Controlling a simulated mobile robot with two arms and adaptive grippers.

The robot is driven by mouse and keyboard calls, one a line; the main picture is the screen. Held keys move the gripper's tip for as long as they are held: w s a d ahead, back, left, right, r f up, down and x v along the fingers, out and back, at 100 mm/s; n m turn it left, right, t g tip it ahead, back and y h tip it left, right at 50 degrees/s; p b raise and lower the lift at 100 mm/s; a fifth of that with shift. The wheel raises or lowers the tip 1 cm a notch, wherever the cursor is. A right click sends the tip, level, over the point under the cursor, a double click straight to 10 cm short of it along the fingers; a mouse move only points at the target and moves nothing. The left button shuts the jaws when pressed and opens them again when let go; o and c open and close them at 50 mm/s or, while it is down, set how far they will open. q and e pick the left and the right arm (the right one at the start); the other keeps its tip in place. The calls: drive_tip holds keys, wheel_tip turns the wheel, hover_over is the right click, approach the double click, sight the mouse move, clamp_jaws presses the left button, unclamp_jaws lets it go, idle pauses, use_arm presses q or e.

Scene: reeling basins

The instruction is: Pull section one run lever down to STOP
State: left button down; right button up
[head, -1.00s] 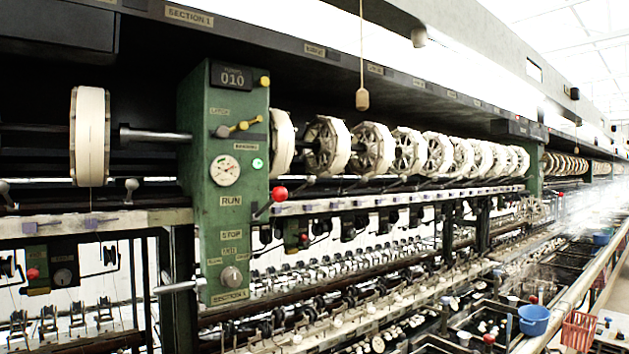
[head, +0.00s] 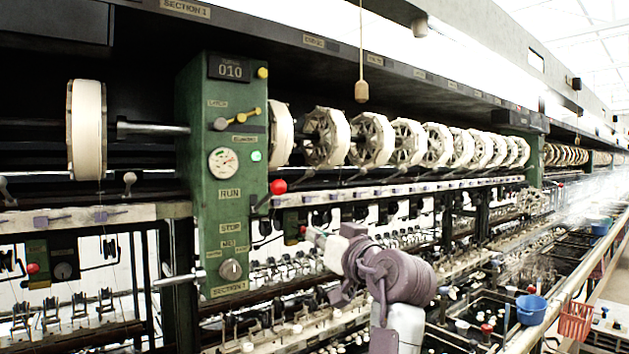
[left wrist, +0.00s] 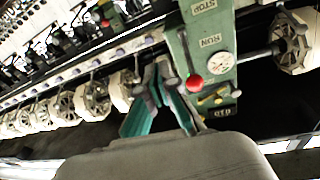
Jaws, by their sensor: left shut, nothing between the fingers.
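The section one run lever has a red ball knob (head: 278,187) on a short dark stem at the right edge of the green control box (head: 205,130). The knob stands up near the RUN label (head: 230,194), above the STOP label (head: 230,228). In the left wrist view, which is upside down, the shut, empty teal-padded fingers (left wrist: 158,72) are beside the red knob (left wrist: 194,83). Whether they touch the lever is unclear. My right gripper is not in view.
White reels (head: 370,140) line the machine right of the box, with a rail below them. A yellow-handled lever (head: 240,118), a gauge (head: 223,163) and a grey knob (head: 231,270) are on the box. A pull cord (head: 361,90) hangs nearby. Basins stand at lower right.

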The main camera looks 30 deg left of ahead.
use_arm(q)
drive_tip(key=s+d+r+n+g+y, duration=0.1)
drive_tip(key=s+r+n+y, duration=0.15)
drive_tip(key=r, duration=0.75)
wheel_tip(320, 180, up, 3)
drive_tip(key=p, duration=0.5)
hover_over(268, 196)
drive_tip(key=d, duration=0.3)
drive_tip(key=shift+s+d+f+g, duration=0.15)
drive_tip(key=shift+s+g, duration=0.15)
drive_tip(key=shift+s, duration=0.1)
drive_tip(key=shift+f, duration=0.15)
drive_tip(key=shift+f+b, duration=0.4)
